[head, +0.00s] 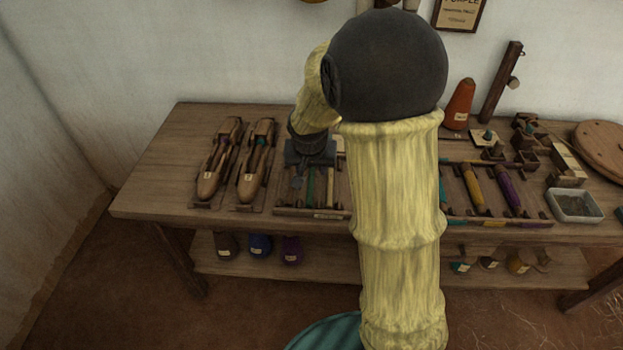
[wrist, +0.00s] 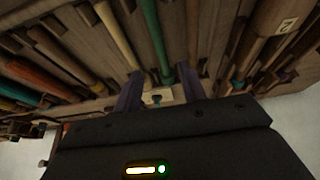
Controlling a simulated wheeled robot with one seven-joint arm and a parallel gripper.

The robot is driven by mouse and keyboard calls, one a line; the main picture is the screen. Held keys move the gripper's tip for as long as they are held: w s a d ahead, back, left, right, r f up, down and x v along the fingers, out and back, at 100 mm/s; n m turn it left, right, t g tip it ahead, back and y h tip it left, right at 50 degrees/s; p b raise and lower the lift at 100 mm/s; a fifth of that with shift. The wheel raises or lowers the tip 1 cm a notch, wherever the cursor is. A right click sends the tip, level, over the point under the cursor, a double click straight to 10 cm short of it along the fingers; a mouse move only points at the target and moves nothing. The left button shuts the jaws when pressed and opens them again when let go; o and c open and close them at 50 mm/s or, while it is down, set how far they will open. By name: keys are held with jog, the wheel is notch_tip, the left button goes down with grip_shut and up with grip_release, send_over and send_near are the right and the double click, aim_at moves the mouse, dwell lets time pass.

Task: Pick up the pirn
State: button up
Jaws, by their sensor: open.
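Several slim pirns lie side by side in a wooden rack on the table. A teal-green pirn (head: 311,186) also shows in the wrist view (wrist: 153,35), its near end between my fingers. A cream pirn (head: 330,186) lies beside it, left of it in the wrist view (wrist: 115,38). My gripper (wrist: 163,80) is open, its two fingers apart on either side of the teal-green pirn's end. I cannot tell whether they touch it. In the head view my gripper (head: 298,181) is over the rack, and my arm hides the rack's right part.
Two wooden shuttles (head: 220,158) (head: 257,160) lie left of the rack. Right of my arm are a rack with yellow and purple pirns (head: 508,188), an orange cone (head: 458,104), small wooden blocks and a grey tray (head: 574,206). Cones stand on the lower shelf (head: 330,262).

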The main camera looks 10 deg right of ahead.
aim_at(311, 180)
jog(key=shift+w+f, duration=0.1)
jog(key=shift+f, duration=0.1)
jog(key=x, duration=0.1)
jog(key=b+x, duration=0.1)
jog(key=x, duration=0.1)
jog(key=b+x, duration=0.1)
jog(key=shift+a+f, duration=0.2)
jog(key=shift+f, duration=0.3)
jog(key=shift+w+d+f, duration=0.1)
jog(key=shift+w+f, duration=0.05)
jog(key=shift+f, duration=0.15)
jog(key=shift+s+d+r, duration=0.1)
jog(key=shift+s, duration=0.1)
jog(key=shift+a, duration=0.25)
jog(key=shift+c, duration=0.7)
jog(key=shift+d, duration=0.1)
grip_shut()
